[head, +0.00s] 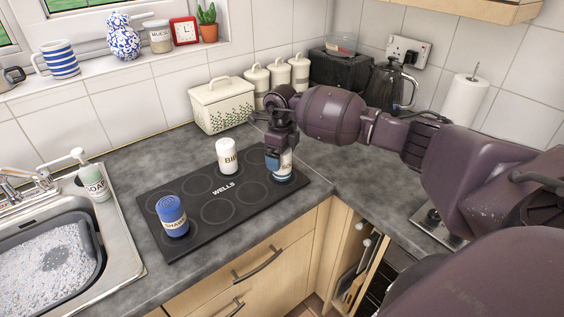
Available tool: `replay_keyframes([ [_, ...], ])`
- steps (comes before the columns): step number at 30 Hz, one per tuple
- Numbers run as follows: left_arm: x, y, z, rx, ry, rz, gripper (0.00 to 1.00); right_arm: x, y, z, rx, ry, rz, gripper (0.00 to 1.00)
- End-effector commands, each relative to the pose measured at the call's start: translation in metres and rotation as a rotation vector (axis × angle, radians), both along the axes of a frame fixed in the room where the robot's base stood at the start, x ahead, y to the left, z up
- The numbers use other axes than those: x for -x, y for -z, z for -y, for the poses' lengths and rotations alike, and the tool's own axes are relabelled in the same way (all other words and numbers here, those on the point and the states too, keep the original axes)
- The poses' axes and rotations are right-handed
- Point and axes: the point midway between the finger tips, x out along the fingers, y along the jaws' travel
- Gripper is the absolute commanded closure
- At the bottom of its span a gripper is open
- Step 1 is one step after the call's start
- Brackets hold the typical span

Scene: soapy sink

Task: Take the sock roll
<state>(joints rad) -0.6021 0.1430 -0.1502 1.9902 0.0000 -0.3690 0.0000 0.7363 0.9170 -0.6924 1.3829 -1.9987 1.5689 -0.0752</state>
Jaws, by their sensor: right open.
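The sock roll (286,165) stands upright at the right back part of the black board marked WELLS (197,222). It is white with a blue band near its foot, and the letters "SO" show on it. My right gripper (279,150) is open and points down over the sock roll, with its fingers at the roll's upper part. The gripper hides the roll's top and left side, and I cannot tell whether the fingers touch it. A white roll marked BIB (228,156) and a blue roll (172,216) also stand on the board. My left gripper is not in view.
A soap bottle (94,182) and a sink with a basin of suds (48,262) are at the left. A bread bin (221,105), canisters (257,82) and a kettle (385,88) stand along the back. The worktop (150,165) left of the board is clear.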

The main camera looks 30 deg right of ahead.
Motion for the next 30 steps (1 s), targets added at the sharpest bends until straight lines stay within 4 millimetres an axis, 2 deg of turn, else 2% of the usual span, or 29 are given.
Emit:
replay_keyframes([
  [4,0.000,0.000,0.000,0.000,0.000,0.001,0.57,0.000,0.000,0.000,0.000,0.000,0.000,0.12],
  [15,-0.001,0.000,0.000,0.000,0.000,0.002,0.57,0.000,-0.001,0.000,0.000,0.000,0.000,0.68],
  [16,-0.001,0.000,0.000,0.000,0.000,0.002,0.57,0.000,-0.001,0.000,0.000,0.000,0.001,0.70],
  [25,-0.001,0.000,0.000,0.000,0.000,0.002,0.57,-0.001,-0.005,0.000,0.000,0.000,0.001,0.70],
  [30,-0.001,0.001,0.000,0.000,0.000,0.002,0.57,-0.001,-0.027,0.001,0.002,0.000,0.005,0.70],
])
